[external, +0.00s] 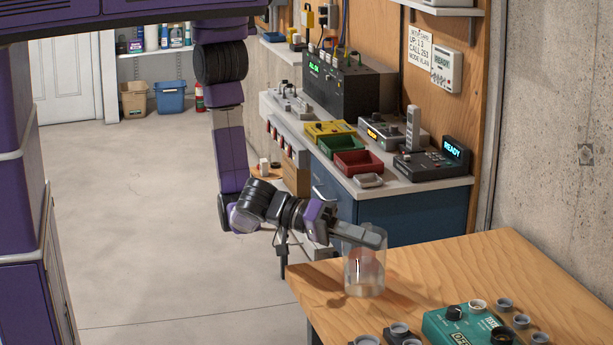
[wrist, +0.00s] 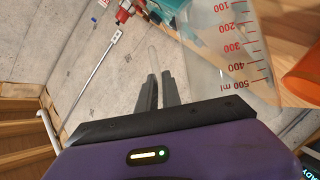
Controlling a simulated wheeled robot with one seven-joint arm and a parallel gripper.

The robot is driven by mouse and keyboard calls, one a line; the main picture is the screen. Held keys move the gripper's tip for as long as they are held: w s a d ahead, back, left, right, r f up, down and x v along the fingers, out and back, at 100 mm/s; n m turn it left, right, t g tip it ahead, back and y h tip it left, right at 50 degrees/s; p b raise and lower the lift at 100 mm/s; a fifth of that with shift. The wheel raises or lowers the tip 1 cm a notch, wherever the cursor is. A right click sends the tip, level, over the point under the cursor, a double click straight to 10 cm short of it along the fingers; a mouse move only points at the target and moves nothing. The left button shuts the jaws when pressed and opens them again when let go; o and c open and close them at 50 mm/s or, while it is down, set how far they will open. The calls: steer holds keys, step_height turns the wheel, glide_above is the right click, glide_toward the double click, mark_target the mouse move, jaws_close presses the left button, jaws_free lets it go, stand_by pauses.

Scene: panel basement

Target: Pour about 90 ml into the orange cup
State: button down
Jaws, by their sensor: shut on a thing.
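A clear measuring beaker (external: 352,284) with red ml marks is upright at the near workbench's far left corner, with a little pale liquid low in it. I cannot tell whether its base touches the bench. My gripper (external: 372,238) is at the beaker's upper part. In the wrist view my gripper (wrist: 160,78) has its fingers close together, shut on the beaker, whose marked wall (wrist: 228,60) lies to the right; the exact grip point is unclear. The orange cup (wrist: 305,75) shows at the right edge of the wrist view, apart from the beaker. In the external view only a reddish shape shows through the beaker.
The wooden workbench (external: 460,262) is clear right of the beaker. A teal pedal box (external: 462,328) and several small grey parts (external: 400,331) lie at its front. Behind stands a blue cabinet bench (external: 425,212) with a red tray (external: 358,163) and electronic devices.

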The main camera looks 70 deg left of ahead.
mark_target(367, 263)
steer(key=shift+w+a+r+n+t+h, duration=0.15)
steer(key=shift+a+r+n+h, duration=0.1)
steer(key=shift+a+r+n, duration=0.25)
steer(key=shift+w+a+r+n+t+h, duration=0.1)
steer(key=shift+w+a+r+n+h, duration=0.1)
steer(key=shift+a+r+n, duration=0.35)
steer(key=shift+w+a+r+n+t+h, duration=0.15)
steer(key=shift+a+r+n+h, duration=0.15)
steer(key=shift+r, duration=0.3)
stand_by(2.8)
steer(key=d+f+m, duration=0.1)
steer(key=s+d+f+m+y, duration=0.1)
steer(key=f, duration=0.1)
steer(key=d+f+m+y, duration=0.1)
steer(key=d+f+m, duration=0.1)
steer(key=shift+s+f+g, duration=0.1)
steer(key=shift+s+g, duration=0.1)
steer(key=shift+g, duration=0.2)
steer(key=shift+s+d+f+m+y, duration=0.15)
steer(key=shift+d+f+m+y, duration=0.25)
steer(key=shift+f+m+y, duration=0.2)
stand_by(1.0)
